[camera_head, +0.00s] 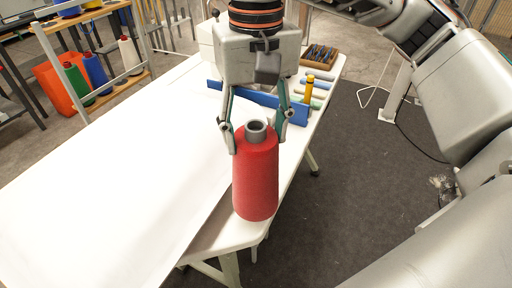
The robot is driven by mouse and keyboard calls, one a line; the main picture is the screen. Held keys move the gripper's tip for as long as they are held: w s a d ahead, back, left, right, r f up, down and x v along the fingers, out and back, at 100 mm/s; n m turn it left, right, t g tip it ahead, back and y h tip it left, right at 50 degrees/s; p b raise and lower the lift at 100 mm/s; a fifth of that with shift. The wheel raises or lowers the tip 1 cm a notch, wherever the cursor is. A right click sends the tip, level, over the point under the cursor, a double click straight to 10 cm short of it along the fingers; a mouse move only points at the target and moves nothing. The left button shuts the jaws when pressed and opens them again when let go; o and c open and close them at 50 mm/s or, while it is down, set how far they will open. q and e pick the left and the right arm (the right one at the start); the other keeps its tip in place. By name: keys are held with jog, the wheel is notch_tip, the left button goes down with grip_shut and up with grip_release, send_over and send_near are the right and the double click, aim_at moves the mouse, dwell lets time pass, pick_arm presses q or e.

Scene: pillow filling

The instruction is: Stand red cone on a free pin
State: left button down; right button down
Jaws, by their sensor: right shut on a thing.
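The red cone (255,180) is a red thread cone with a grey core showing at its top. It is upright near the table's right edge. My right gripper (256,140) comes down from above, with a finger on each side of the cone's upper part, and is shut on it. Whether the cone's base touches the table is hard to tell. My left gripper is not in view. At the upper left is a rack (144,75) with several cones, green, blue and white, on its lower shelf. I cannot make out a free pin.
A white table (215,238) with a large white sheet (110,190) fills the left and middle. Behind the gripper are a blue bar (290,112), a yellow bottle (309,88) and a wooden box (319,55). An orange bin (56,85) stands by the rack. Dark floor mat lies right.

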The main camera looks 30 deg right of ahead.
aim_at(256, 173)
jog(key=shift+f, duration=2)
jog(key=c, duration=1.1)
grip_release()
jog(key=shift+o, duration=1)
